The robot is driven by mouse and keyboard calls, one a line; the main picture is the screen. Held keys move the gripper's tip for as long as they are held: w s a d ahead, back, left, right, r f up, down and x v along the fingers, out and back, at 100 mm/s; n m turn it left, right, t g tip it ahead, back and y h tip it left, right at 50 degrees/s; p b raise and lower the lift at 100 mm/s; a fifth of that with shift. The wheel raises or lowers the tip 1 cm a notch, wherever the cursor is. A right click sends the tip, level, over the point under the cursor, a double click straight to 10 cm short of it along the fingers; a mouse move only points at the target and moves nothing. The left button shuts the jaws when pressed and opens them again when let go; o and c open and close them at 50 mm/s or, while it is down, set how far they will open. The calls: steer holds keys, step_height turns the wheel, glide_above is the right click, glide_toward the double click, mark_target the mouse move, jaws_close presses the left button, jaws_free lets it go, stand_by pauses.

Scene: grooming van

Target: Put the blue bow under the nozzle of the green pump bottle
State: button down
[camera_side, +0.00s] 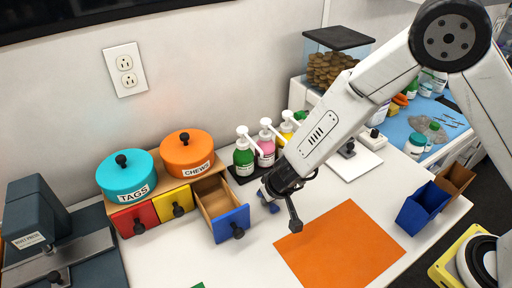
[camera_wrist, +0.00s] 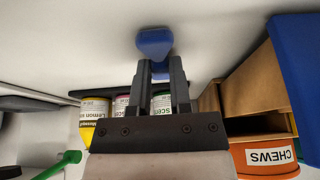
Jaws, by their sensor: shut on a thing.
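My gripper (camera_wrist: 159,70) is shut on the blue bow (camera_wrist: 154,42), which sticks out past the fingertips in the wrist view. In the side view the bow (camera_side: 269,205) shows beside my gripper (camera_side: 268,194), low over the white table; I cannot tell whether it touches the table. The green pump bottle (camera_side: 243,160), with a white pump and nozzle, stands at the left of a row, behind and left of my gripper. In the wrist view the green bottle (camera_wrist: 162,104) is partly hidden behind the fingers.
Pink (camera_side: 266,153) and yellow (camera_side: 286,129) pump bottles stand right of the green one. An open blue-fronted drawer (camera_side: 231,224) juts out left of my gripper, under the orange CHEWS pot (camera_side: 188,152). An orange mat (camera_side: 340,245) lies clear in front.

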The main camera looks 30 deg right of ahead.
mark_target(276, 209)
stand_by(0.3)
steer(key=shift+c, duration=2.4)
jaws_free()
steer(key=shift+r, duration=0.1)
steer(key=shift+v, duration=3.8)
steer(key=shift+w, duration=0.1)
